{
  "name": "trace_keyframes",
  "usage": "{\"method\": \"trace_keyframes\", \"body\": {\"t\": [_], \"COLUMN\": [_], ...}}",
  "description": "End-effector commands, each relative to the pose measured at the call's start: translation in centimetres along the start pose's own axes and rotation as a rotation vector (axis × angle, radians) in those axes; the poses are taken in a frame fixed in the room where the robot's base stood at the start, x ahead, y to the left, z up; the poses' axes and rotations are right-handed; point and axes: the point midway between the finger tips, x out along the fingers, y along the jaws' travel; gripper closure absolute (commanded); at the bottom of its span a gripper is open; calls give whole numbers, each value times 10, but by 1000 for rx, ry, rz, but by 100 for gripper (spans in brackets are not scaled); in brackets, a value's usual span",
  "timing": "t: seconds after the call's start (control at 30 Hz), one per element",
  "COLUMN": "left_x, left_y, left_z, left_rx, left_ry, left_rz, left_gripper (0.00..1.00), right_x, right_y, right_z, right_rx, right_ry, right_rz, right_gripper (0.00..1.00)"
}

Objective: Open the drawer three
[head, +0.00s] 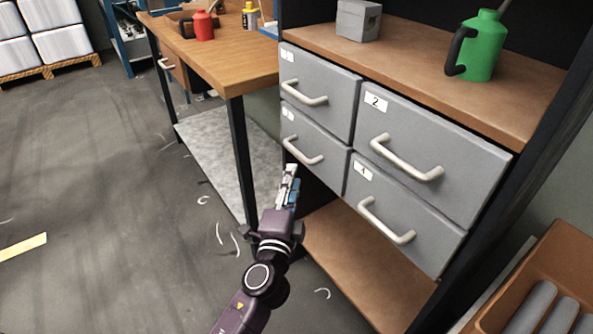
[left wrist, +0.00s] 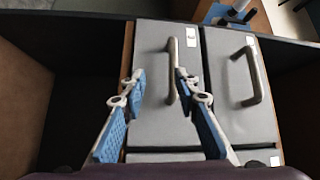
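Drawer three (head: 330,158) is the grey lower-left drawer of the cabinet, under drawer one, and it is shut. Its pale bar handle (head: 303,152) has a small white label above it. In the left wrist view the drawer front (left wrist: 150,110) faces the camera with its handle (left wrist: 172,70) upright in the picture. My left gripper (head: 290,172) is just below and in front of that handle. In the left wrist view its blue-padded fingers (left wrist: 159,80) are apart, with the lower part of the handle between them, closer to the right finger. Contact cannot be told. My right gripper is not in view.
Drawer one (head: 318,88), drawer two (head: 430,140) and drawer four (head: 405,215) are shut. An open wooden shelf (head: 350,255) lies below. A wooden workbench (head: 230,65) with a black leg stands left of the cabinet. An orange bin (head: 560,260) is at right. Floor at left is mostly clear.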

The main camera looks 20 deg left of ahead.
Motion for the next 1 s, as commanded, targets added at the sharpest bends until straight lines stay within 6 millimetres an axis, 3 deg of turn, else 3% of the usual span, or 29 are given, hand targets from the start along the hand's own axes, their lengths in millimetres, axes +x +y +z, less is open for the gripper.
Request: {"method": "trace_keyframes", "body": {"t": [0.2,0.63,1.0], "left_x": [10,69,78], "left_y": [-21,-22,-22], "left_z": [-1,-1,0], "left_rx": [27,23,23], "left_ry": [-3,-3,-3], "left_rz": [-55,-51,-49], "left_gripper": [71,71,71], "right_x": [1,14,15], "right_y": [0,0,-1], "right_z": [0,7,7], "right_rx": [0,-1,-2], "right_ry": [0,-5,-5], "right_rz": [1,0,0], "right_gripper": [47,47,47]}}
